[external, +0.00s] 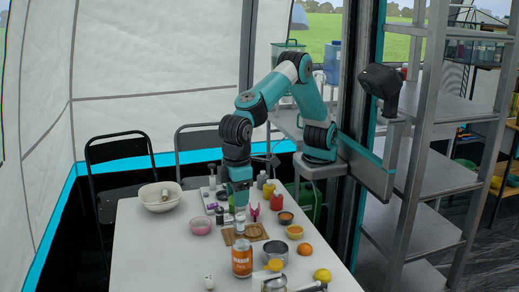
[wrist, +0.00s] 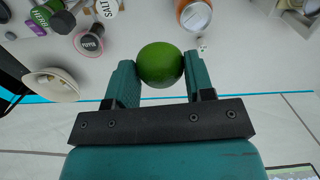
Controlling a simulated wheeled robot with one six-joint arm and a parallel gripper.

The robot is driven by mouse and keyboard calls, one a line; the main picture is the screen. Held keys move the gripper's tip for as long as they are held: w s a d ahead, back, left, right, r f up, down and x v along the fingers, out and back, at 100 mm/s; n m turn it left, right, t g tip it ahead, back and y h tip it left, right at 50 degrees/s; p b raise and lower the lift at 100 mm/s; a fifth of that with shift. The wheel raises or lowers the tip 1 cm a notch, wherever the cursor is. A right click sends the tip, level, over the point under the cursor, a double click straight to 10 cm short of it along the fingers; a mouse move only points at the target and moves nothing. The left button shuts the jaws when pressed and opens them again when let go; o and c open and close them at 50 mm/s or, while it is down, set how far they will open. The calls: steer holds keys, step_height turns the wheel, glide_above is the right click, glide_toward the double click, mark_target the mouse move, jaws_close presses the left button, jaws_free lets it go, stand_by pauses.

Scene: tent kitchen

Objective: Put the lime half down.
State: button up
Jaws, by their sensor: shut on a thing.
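My gripper (external: 239,205) points down over the white table, behind the orange can and close to the wooden board (external: 256,233). In the wrist view my gripper (wrist: 160,75) is shut on the lime half (wrist: 160,64), a rounded green piece held between the two fingertips. Only its green skin shows, so its cut face is hidden. In the external view the lime half is too small and covered to make out clearly. I cannot tell its exact height above the table.
An orange can (external: 242,260) stands in front, with a metal pot (external: 275,252) beside it. Bottles, an orange (external: 304,249) and a lemon (external: 322,275) are right. The front left table is mostly clear.

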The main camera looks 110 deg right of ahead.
steer(key=w+d+m, duration=0.3)
steer(key=w+d, duration=0.5)
steer(key=w, duration=0.1)
glide_above(206, 250)
step_height(206, 250, down, 15)
steer(key=shift+s+d+r, duration=0.1)
steer(key=shift+r, duration=0.05)
steer(key=shift+f, duration=2.65)
steer(key=shift+f, duration=0.2)
steer(key=o, duration=0.9)
steer(key=shift+r, duration=0.15)
